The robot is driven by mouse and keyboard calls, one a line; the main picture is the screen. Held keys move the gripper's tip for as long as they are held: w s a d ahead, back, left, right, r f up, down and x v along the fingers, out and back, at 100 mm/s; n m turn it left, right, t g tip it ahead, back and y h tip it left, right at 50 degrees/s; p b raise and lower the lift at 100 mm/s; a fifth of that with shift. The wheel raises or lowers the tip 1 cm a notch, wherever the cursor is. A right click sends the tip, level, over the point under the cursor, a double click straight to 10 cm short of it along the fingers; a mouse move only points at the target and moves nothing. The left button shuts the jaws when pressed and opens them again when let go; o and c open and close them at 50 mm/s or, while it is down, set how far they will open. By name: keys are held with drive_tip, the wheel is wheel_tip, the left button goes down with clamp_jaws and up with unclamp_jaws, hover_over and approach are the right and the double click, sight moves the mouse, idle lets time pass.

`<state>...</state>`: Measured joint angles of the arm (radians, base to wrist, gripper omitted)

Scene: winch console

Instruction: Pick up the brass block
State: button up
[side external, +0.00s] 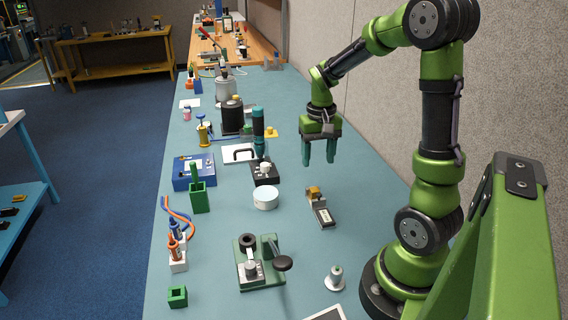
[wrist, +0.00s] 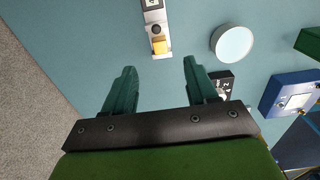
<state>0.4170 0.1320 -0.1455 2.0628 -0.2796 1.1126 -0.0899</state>
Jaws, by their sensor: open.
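A small brass-yellow block (side external: 314,191) sits at the far end of a narrow grey device with a dark panel (side external: 323,214) on the blue-green bench. In the wrist view the block (wrist: 161,47) is just ahead of the fingertips, in line with the gap between them. My gripper (side external: 319,160) has teal fingers pointing down, spread apart and empty. It is above the bench and, in the side view, above the block. The wrist view also shows the open fingers (wrist: 159,66), touching nothing.
A white round container (side external: 265,198) stands left of the device, with a black base holding a teal-topped upright (side external: 260,145) behind it. A green winch-like fixture (side external: 260,268) and a small grey knob-topped piece (side external: 335,278) are nearer. A wall borders the bench on the right.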

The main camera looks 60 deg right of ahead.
sight(316, 191)
wheel_tip(316, 191, down, 11)
drive_tip(key=shift+d+f, duration=0.15)
drive_tip(key=shift+f, duration=0.05)
idle(0.3)
clamp_jaws()
